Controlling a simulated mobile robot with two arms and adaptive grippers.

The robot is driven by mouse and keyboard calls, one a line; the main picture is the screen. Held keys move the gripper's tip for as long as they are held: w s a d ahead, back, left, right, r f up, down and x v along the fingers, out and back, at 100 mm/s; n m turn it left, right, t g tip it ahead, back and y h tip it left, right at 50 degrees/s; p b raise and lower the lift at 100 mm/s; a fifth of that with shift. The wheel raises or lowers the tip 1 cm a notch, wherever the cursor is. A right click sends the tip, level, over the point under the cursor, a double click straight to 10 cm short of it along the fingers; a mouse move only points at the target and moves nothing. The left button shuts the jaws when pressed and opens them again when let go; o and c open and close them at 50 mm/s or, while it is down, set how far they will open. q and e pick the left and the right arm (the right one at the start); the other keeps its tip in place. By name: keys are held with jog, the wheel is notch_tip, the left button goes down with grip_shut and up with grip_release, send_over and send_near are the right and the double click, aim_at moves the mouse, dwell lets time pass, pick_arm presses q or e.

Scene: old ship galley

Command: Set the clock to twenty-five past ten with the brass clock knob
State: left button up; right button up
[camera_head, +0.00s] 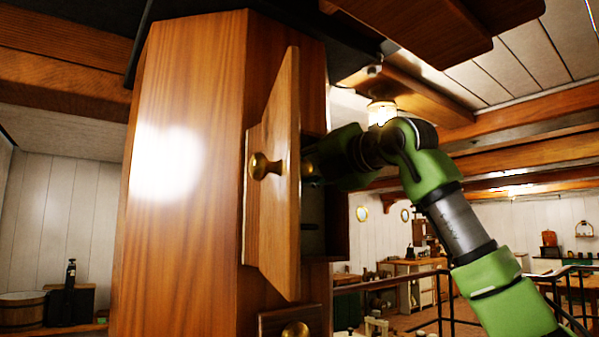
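No clock face or hands show in the head view. A tall wooden case (175,230) has a narrow door (285,225) standing open. A round brass knob (262,166) sits on the door's face; I cannot tell if it is the clock knob. My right arm comes in from the right, its wrist at the opening behind the door. My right gripper (316,178) is mostly hidden by the door edge, so its fingers and anything in them cannot be made out. A small brass-coloured part (308,169) shows beside it. My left gripper is out of view.
Another brass knob (296,329) is on a lower wooden panel at the bottom edge. A lit lamp (381,112) hangs behind my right arm, under ceiling beams. Dark railings (440,300) and galley furniture stand farther back. A wooden tub (22,309) is at lower left.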

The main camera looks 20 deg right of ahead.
jog(key=shift+f, duration=0.1)
jog(key=o, duration=1.1)
jog(key=shift+s, duration=0.1)
jog(key=v, duration=1.1)
jog(key=shift+s+d, duration=0.15)
jog(key=shift+s, duration=0.25)
